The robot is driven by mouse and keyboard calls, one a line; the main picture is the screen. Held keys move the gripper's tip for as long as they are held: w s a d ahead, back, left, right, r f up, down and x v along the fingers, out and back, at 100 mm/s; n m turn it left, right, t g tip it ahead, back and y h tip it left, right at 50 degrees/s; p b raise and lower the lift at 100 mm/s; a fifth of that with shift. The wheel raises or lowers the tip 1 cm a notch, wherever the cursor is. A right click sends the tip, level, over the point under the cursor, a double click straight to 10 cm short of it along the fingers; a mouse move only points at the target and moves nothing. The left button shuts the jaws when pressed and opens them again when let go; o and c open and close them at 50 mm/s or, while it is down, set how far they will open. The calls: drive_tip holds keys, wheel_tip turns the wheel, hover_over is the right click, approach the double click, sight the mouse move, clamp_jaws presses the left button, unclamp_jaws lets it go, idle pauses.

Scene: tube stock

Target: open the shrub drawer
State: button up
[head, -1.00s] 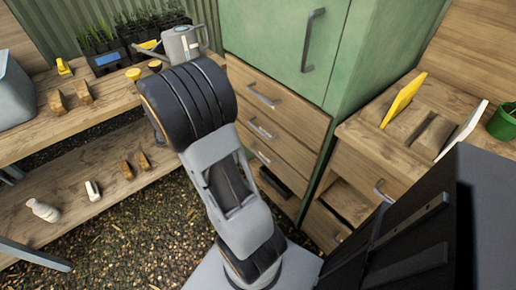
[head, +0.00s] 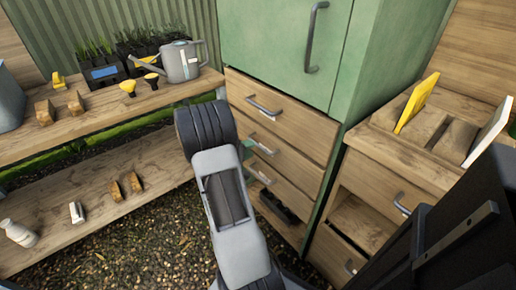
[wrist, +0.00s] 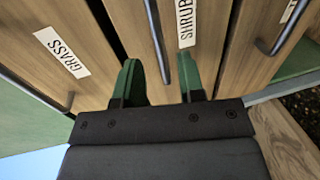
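The shrub drawer (wrist: 197,60) has a wooden front with a "SHRUB" label (wrist: 186,22) in the wrist view. Its dark bar handle (wrist: 158,42) runs between the two green fingers of my gripper (wrist: 160,82). The fingers are apart, one on each side of the handle, with a visible gap to it. In the head view, my arm hides most of my gripper; a green bit of it (head: 246,149) shows by the handle of the second drawer down (head: 262,147). The drawer looks closed or nearly so; I cannot tell exactly.
The grass drawer (wrist: 40,75) is beside it, with another labelled drawer (wrist: 270,25) on the other side. A green cupboard door (head: 285,45) is above the drawers. A workbench (head: 400,150) stands right, shelves with a watering can (head: 180,62) left. Gravel floor lies between.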

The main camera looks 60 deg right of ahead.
sight(258, 145)
drive_tip(key=shift+b+x, duration=0.3)
drive_tip(key=shift+x, duration=2.2)
drive_tip(key=shift+c, duration=0.4)
clamp_jaws()
